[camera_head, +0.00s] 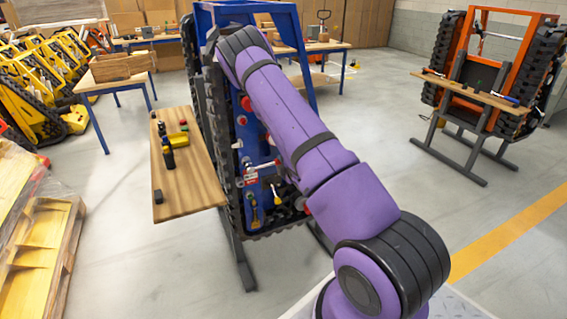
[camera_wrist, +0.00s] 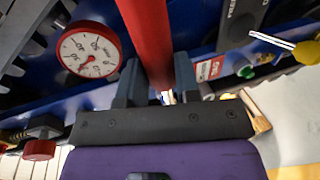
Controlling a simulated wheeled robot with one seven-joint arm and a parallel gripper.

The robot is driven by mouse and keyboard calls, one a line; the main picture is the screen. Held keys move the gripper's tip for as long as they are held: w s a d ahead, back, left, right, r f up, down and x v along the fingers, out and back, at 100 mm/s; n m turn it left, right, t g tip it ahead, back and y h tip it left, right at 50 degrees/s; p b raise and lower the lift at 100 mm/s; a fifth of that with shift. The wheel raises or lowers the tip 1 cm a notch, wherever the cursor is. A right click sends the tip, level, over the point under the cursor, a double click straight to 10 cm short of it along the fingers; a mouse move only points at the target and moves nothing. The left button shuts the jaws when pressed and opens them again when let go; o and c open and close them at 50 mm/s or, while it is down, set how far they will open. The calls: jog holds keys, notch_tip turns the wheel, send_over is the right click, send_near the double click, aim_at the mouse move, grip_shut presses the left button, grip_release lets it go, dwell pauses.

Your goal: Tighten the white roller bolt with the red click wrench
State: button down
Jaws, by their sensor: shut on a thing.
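In the wrist view my gripper (camera_wrist: 157,80) is shut on a thick red bar, which looks like the handle of the red click wrench (camera_wrist: 148,30). The bar runs up out of the picture, so its head and far end are hidden. I cannot make out the white roller bolt in either view. In the head view my purple arm reaches to the blue tracked carrier (camera_head: 240,135) and hides my gripper and the wrench.
A red-rimmed dial gauge (camera_wrist: 90,50) sits left of my gripper. A wooden shelf (camera_head: 200,185) with small tools juts from the carrier's left side. An orange-framed carrier (camera_head: 513,48) stands at the right, with clear floor between.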

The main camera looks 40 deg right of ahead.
jog(key=shift+r, duration=0.3)
jog(key=shift+s, duration=0.1)
jog(key=shift+s+a, duration=0.25)
jog(key=shift+s, duration=0.6)
jog(key=shift+s+a, duration=0.25)
jog(key=shift+s, duration=0.55)
jog(key=shift+s+a, duration=0.3)
jog(key=shift+s, duration=0.65)
jog(key=shift+s+a, duration=0.25)
jog(key=shift+s, duration=0.7)
